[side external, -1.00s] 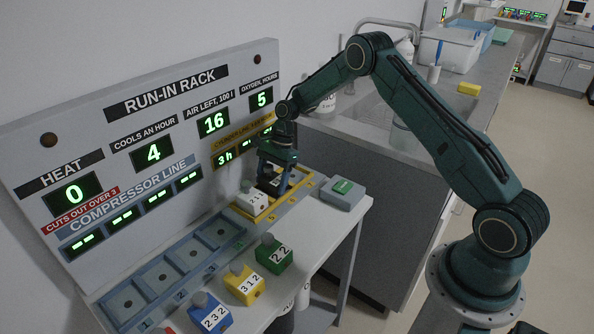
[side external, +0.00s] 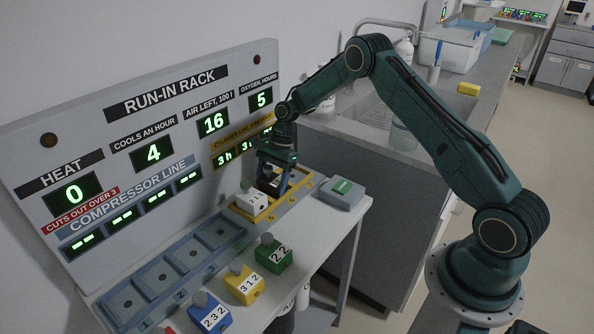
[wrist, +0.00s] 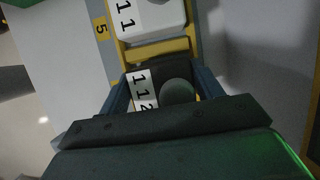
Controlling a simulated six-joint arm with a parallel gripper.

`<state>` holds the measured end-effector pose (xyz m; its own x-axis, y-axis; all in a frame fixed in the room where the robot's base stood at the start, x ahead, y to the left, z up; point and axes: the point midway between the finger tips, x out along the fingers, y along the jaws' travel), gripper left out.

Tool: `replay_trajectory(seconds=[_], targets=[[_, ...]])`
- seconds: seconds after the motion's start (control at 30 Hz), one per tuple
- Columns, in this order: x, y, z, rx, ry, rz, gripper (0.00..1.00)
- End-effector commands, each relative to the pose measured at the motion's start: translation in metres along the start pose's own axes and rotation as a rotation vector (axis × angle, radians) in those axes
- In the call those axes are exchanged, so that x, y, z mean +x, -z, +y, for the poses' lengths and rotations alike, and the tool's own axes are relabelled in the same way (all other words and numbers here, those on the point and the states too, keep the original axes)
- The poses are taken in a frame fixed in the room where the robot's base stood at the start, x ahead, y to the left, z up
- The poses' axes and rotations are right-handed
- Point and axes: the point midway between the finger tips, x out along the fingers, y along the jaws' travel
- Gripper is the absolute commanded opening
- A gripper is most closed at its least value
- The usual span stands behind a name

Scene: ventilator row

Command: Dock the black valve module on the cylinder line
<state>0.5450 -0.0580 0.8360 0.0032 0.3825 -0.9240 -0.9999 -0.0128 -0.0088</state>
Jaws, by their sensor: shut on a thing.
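In the side view my gripper (side external: 274,180) points down at the yellow-framed cylinder line (side external: 290,196), over the bay beside the white module (side external: 251,199). The fingers hide most of the black module there, and I cannot tell whether it is fully seated. The white module also shows ahead of the fingers in the wrist view (wrist: 150,18), past a yellow divider.
The blue-grey compressor line (side external: 185,262) has several empty bays. Green (side external: 277,255), yellow (side external: 244,284) and blue (side external: 211,313) modules stand along the front. The display rack (side external: 150,140) rises close behind.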

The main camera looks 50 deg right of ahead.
Motion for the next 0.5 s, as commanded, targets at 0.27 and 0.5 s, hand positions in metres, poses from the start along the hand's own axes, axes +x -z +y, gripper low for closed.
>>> replay_trajectory(seconds=[0.27,0.5], targets=[[0.0198,0.0083,0.0033,0.016,-0.004,0.001,0.33],[0.0207,0.0084,0.0038,0.016,-0.005,0.001,0.33]])
